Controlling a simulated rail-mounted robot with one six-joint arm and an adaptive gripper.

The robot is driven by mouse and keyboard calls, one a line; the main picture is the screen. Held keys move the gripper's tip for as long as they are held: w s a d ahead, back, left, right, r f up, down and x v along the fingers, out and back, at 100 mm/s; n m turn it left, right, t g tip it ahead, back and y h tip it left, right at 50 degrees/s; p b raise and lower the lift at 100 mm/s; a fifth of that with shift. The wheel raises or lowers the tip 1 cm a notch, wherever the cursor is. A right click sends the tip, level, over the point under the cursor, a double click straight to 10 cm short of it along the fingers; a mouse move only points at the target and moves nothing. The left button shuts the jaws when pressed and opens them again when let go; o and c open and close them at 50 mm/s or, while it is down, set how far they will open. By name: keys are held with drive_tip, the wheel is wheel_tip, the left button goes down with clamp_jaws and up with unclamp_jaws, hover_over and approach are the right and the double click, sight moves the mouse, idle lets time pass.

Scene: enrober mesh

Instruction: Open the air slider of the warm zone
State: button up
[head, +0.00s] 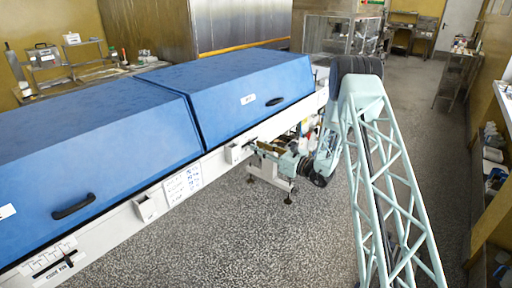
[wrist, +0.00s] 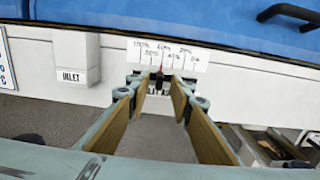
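A white slider scale (wrist: 182,55) with percent marks from 100% at left to 0% at right is on the white machine side in the wrist view. A dark slider knob (wrist: 159,77) with a red pointer stands below it, near the 60% mark. My gripper (wrist: 160,84) is open, its two tan-padded fingers on either side of the knob with gaps visible. Whether they touch it is unclear. The label under the knob is mostly hidden, so its zone name is unreadable. In the head view my gripper (head: 257,148) is at the machine's side, partly hiding this slider.
A box marked INLET (wrist: 75,58) sticks out left of the scale. Blue hoods (head: 250,90) with black handles lie above the slider. A second slider panel (head: 50,260) is at the lower left. Open floor (head: 260,240) lies in front of the machine.

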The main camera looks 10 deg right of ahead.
drive_tip(key=v, duration=1)
idle(0.5)
drive_tip(key=s+a+r+n+g+y, duration=0.25)
drive_tip(key=s+a+r+n, duration=0.2)
drive_tip(key=a+r, duration=0.35)
drive_tip(key=s+a+r+n+g+y, duration=0.1)
drive_tip(key=s+a+r+n+g, duration=0.25)
drive_tip(key=s+a+r, duration=0.35)
drive_tip(key=s+a+r+n+g+h, duration=0.1)
drive_tip(key=s+a+r+n+g, duration=0.35)
drive_tip(key=s, duration=0.45)
drive_tip(key=s+a+r+n+g+h, duration=0.1)
drive_tip(key=s+a+r+n+g, duration=0.15)
drive_tip(key=s+a+r, duration=0.5)
drive_tip(key=s+d+r+n+g+h, duration=0.1)
drive_tip(key=s+r+n+h, duration=0.15)
drive_tip(key=s, duration=0.75)
drive_tip(key=s+d+r+n+h, duration=0.15)
drive_tip(key=s+n, duration=0.25)
drive_tip(key=s, duration=0.7)
drive_tip(key=s+d+r+n+t+h, duration=0.1)
drive_tip(key=s+d+n+h, duration=0.2)
drive_tip(key=s+d, duration=0.3)
drive_tip(key=s+d+r+n+t+h, duration=0.1)
drive_tip(key=s+d+n+h, duration=0.3)
drive_tip(key=s, duration=0.7)
drive_tip(key=shift+s+d+r+t+h, duration=0.35)
drive_tip(key=shift+d+t+h, duration=0.4)
drive_tip(key=shift+d, duration=0.25)
